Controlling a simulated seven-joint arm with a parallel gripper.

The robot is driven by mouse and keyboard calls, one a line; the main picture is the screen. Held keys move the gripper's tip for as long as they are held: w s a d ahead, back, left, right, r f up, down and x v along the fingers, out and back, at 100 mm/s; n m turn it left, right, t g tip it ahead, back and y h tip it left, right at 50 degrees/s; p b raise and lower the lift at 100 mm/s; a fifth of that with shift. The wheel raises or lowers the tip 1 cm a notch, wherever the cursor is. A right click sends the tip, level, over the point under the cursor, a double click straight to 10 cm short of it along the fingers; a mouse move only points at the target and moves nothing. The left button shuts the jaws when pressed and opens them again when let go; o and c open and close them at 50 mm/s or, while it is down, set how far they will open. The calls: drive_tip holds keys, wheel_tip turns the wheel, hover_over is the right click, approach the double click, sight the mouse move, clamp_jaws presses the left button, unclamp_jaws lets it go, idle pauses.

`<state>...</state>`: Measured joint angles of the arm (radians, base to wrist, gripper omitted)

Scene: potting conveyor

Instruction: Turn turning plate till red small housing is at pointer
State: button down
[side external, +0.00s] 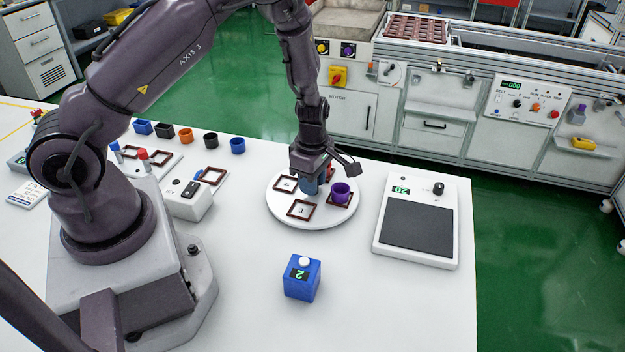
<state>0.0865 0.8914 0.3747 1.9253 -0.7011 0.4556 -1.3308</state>
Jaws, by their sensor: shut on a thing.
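The turning plate (277,214) is a white round disc on the white table, with brown square frames on it. My gripper (311,180) points down over its middle, shut on a blue-grey piece (310,188); I cannot tell whether this is a knob of the plate. A purple housing (341,192) sits in the frame at the plate's right. A small patch of red (329,169) shows behind my gripper, mostly hidden, and may be the red small housing. The front frame (300,209) is empty and marked 1. The left frame (286,184) looks empty. I cannot make out the pointer.
A blue box (302,279) with a white button and the number 2 stands in front of the plate. A scale (417,220) with a dark pad stands to the right. Several small housings (186,135) stand in a row at the back left. A conveyor bench (500,85) is behind.

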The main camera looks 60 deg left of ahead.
drive_tip(key=shift+n, duration=0.4)
idle(0.3)
drive_tip(key=c, duration=1.2)
unclamp_jaws()
drive_tip(key=shift+o, duration=0.2)
drive_tip(key=shift+r, duration=0.1)
wheel_tip(320, 180, up, 13)
